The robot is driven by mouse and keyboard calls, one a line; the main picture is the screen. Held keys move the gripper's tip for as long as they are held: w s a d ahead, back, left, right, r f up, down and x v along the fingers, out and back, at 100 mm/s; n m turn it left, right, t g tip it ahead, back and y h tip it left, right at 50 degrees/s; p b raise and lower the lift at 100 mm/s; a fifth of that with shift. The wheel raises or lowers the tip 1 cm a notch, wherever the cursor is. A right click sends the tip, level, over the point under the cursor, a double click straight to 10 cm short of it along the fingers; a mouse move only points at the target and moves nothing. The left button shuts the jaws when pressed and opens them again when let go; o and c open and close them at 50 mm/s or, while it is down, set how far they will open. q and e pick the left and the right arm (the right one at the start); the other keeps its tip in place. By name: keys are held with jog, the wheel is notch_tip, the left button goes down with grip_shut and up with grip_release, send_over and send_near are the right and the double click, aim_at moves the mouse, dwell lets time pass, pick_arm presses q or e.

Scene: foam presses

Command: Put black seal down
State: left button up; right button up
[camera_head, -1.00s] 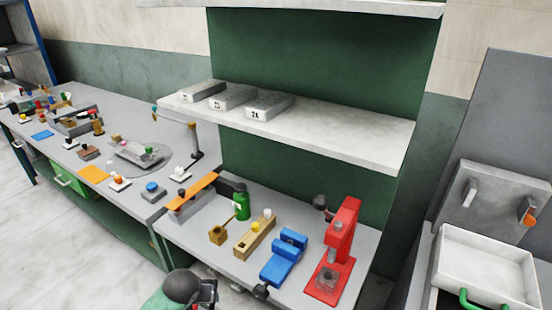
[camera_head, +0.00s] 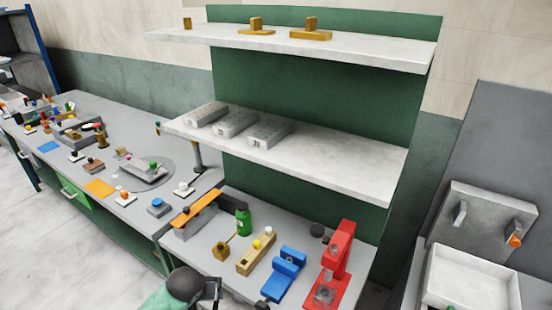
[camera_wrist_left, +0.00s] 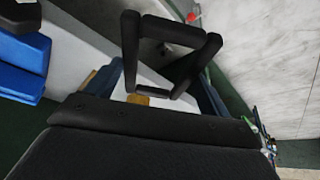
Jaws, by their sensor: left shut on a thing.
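My left gripper (camera_head: 212,290) shows at the bottom edge of the head view, in front of the near bench (camera_head: 203,245). My right gripper is not in view.
Grey numbered blocks (camera_head: 236,123) lie on the middle shelf (camera_head: 340,164). Brass pieces (camera_head: 311,32) stand on the top shelf (camera_head: 380,53).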

pick_arm(q)
jog(key=shift+w+d+r, duration=0.3)
jog(key=shift+d, duration=0.25)
